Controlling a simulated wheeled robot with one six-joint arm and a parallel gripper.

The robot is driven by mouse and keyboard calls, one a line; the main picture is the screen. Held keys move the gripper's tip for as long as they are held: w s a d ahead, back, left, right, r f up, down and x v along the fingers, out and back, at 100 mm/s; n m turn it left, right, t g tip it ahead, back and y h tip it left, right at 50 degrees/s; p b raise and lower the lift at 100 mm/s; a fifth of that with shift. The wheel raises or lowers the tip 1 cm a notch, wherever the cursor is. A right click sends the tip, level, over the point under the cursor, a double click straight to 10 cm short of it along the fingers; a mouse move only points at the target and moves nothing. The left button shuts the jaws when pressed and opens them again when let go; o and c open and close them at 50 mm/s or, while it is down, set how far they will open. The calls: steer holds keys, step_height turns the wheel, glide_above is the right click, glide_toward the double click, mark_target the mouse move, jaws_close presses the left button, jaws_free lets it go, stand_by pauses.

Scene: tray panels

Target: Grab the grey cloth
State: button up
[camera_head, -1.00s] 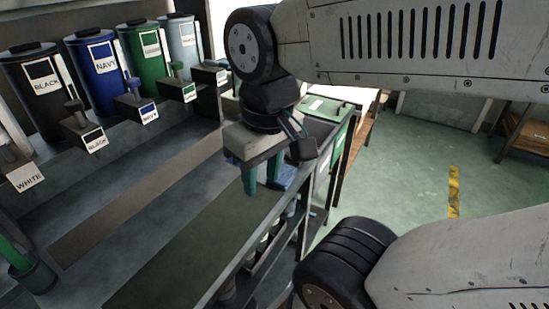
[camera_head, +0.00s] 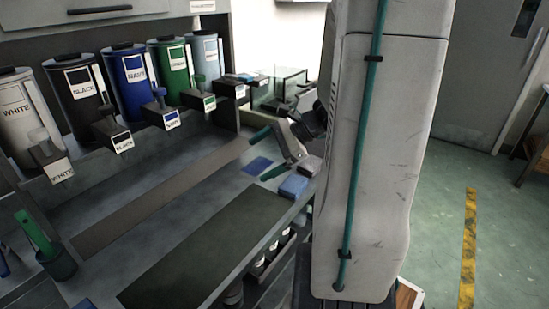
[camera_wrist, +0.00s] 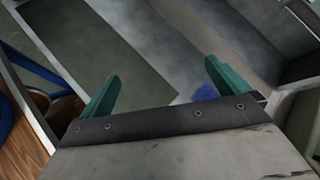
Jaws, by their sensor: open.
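My gripper (camera_head: 266,154) is open and empty at the far right end of the counter in the head view, its green fingers pointing left. I cannot make out the grey cloth for certain. A small greyish folded item (camera_head: 312,165) lies just right of the gripper, behind a blue block, partly hidden by my arm; I cannot tell if it is cloth.
A flat blue piece (camera_head: 257,165) and a blue block (camera_head: 293,187) lie near the fingers. Labelled canisters (camera_head: 125,75) line the back. A dark mat (camera_head: 205,250) covers the front counter. A green-handled tool stands in a cup (camera_head: 58,264) at left. A glass box (camera_head: 283,88) stands behind.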

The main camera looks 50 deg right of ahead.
mark_target(312, 163)
steer(key=s+d+f+m+t+h, duration=0.1)
steer(key=d+m, duration=0.1)
steer(key=d, duration=0.2)
steer(key=s+d+f+m+t+h, duration=0.1)
steer(key=d+f+m, duration=0.1)
steer(key=d, duration=0.1)
steer(key=s+d+f+m+t, duration=0.1)
steer(key=d+m, duration=0.2)
steer(key=d, duration=0.1)
steer(key=shift+d+f+t+h, duration=0.35)
steer(key=shift+t+h, duration=0.05)
steer(key=s+d+f+m+t+h, duration=0.2)
steer(key=s+d+f+m+h, duration=0.4)
steer(key=d, duration=0.3)
steer(key=shift+m+y, duration=0.4)
steer(key=shift+y, duration=0.3)
steer(key=x, duration=0.7)
steer(key=shift+r, duration=0.1)
steer(key=c, duration=0.9)
